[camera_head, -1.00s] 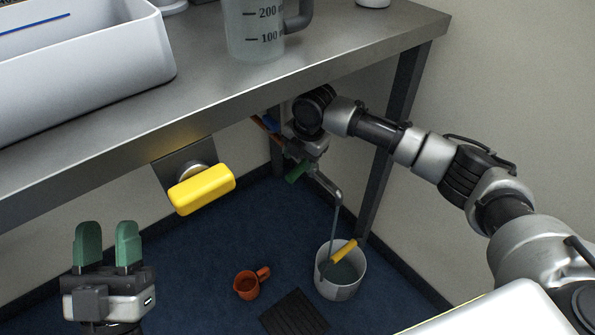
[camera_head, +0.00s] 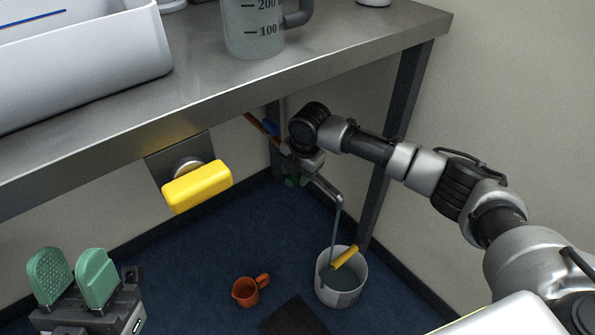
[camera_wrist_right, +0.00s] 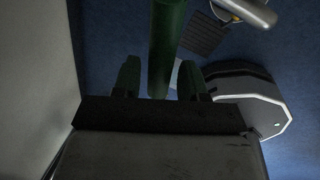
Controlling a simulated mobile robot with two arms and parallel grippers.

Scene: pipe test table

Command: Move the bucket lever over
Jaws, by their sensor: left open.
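The white bucket (camera_head: 340,292) stands on the blue floor below a metal spout (camera_head: 325,187), and a stream of water runs into it. A yellow piece (camera_head: 346,257) leans at its rim. In the right wrist view a dark green bar (camera_wrist_right: 166,45), perhaps the lever, extends between the green fingers of my right gripper (camera_wrist_right: 158,80). These fingers stand apart, with a gap beside the bar. In the head view my right gripper (camera_head: 297,181) is at the tap under the table, its green tips partly hidden. My left gripper (camera_head: 74,277) is open and empty at lower left.
A yellow block (camera_head: 197,186) juts from a wall plate under the metal table (camera_head: 230,95). An orange mug (camera_head: 245,291) and a dark mat (camera_head: 295,318) are on the floor. A table leg (camera_head: 390,135) stands behind my right arm. A measuring jug (camera_head: 252,30) stands on top.

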